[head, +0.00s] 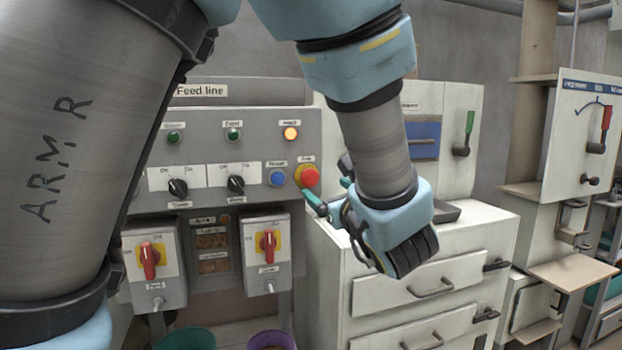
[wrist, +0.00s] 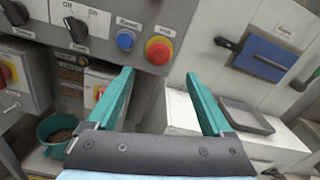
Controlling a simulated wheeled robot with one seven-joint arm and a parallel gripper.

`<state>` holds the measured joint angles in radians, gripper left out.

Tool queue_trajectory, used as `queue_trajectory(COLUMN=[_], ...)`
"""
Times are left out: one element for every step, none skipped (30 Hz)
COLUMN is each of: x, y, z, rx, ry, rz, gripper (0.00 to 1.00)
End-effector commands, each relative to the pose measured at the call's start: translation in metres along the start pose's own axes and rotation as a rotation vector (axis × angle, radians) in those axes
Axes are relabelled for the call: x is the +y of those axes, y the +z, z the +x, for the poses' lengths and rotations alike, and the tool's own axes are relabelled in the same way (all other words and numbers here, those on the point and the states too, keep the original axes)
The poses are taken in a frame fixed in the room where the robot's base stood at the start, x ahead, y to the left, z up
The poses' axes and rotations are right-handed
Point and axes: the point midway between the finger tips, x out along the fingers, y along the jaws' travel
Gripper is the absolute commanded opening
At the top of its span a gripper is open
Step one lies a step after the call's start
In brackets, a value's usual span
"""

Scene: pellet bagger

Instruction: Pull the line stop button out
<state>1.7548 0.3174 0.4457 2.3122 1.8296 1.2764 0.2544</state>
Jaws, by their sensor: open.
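The line stop button, a red mushroom head on a yellow ring, sits on the grey Feed line panel; it shows in the head view (head: 308,176) and the wrist view (wrist: 158,51). My gripper (head: 326,190) is open and empty, with two teal fingers. In the wrist view my gripper (wrist: 160,76) has its fingertips on either side of and below the button, apart from it. I cannot tell from the frames whether the button is pushed in.
A blue button (head: 277,178) sits just left of the red one. Two black knobs (head: 236,184) and a lit orange lamp (head: 290,133) are on the same panel. Red-handled switch boxes (head: 267,245) hang below. A white cabinet (head: 480,235) with a grey tray (wrist: 245,117) stands at right.

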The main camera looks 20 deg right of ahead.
Motion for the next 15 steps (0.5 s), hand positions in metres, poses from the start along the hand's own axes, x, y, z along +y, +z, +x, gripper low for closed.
queue_trajectory(x=[0.000,0.000,0.001,0.001,0.001,0.001,0.001,0.002,0.002,0.002,0.002,0.002,0.002,0.002,0.002], y=[0.002,0.002,0.002,0.002,0.002,0.003,0.003,0.003,0.003,0.003,0.002,0.003,0.002,0.002,0.002], z=[0.005,0.009,0.015,0.020,0.026,0.033,0.039,0.045,0.053,0.059,0.064,0.071,0.076,0.080,0.086], rx=[-0.002,-0.002,-0.002,-0.002,-0.002,-0.001,-0.002,-0.002,-0.001,-0.001,0.000,-0.001,-0.001,0.001,0.001], ry=[0.002,0.003,0.005,0.005,0.005,0.007,0.006,0.007,0.007,0.006,0.007,0.007,0.007,0.006,0.006], rz=[0.001,0.000,-0.001,0.000,0.002,0.001,0.001,0.001,0.001,0.001,0.001,0.001,0.001,0.001,0.000], gripper=[0.85,0.85,0.85,0.85,0.85,0.85,0.85,0.85,0.85,0.85,0.85,0.85,0.85,0.85,0.85])
